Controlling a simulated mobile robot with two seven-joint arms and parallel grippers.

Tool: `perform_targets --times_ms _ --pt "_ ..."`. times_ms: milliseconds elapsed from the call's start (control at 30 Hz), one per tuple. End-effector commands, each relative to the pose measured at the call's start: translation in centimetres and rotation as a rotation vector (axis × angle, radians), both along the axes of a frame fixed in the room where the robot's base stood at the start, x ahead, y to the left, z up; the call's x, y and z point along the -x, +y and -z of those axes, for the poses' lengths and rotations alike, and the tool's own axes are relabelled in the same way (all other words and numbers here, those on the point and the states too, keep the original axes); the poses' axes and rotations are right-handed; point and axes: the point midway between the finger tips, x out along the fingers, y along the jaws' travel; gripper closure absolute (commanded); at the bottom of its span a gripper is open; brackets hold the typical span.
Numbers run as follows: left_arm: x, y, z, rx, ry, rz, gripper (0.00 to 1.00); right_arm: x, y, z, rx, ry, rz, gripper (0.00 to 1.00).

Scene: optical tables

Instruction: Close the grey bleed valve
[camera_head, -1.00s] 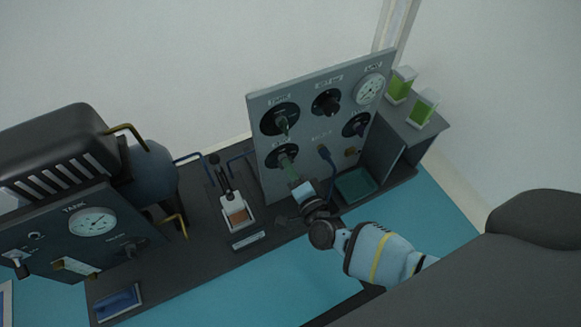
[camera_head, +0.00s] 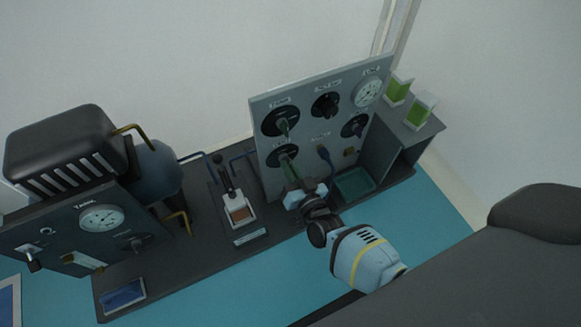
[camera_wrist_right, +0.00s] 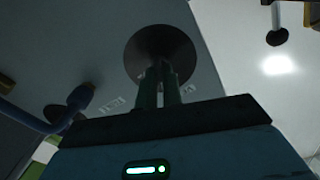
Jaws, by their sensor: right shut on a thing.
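The upright grey panel (camera_head: 268,183) carries several round black dials with knobs. My right gripper (camera_head: 288,172) reaches the lower-left dial (camera_head: 273,155) from the front. In the right wrist view, its two dark green fingers (camera_wrist_right: 158,80) are close together against the middle of a round dark disc (camera_wrist_right: 140,50). They are shut on its knob, mostly hidden between the fingers. I take this knob for the grey bleed valve, but its label is too small to read. The knob's angle is not clear. My left gripper is not in view.
A blue hose end (camera_head: 324,153) is just right of the held knob. A green tray (camera_head: 356,183) lies at the panel's right foot. A white stand (camera_head: 239,211) is to the left. A dark tank unit (camera_head: 70,150) stands far left. Two green-filled containers (camera_head: 420,110) sit on the right shelf.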

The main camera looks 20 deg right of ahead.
Motion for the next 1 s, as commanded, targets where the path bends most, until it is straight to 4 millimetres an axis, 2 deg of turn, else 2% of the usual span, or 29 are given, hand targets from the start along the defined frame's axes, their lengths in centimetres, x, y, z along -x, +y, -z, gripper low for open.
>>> perform_targets --times_ms 200,500,1000 --pt "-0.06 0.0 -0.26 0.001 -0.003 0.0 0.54 0.1 0.03 0.1 0.167 -0.002 0.001 1.0" --pt "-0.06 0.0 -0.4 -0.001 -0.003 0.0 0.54 0.09 0.01 0.11 0.316 -0.008 0.0 1.0" --pt "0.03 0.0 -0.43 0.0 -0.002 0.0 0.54 0.08 0.01 0.12 0.368 -0.01 -0.001 1.0"
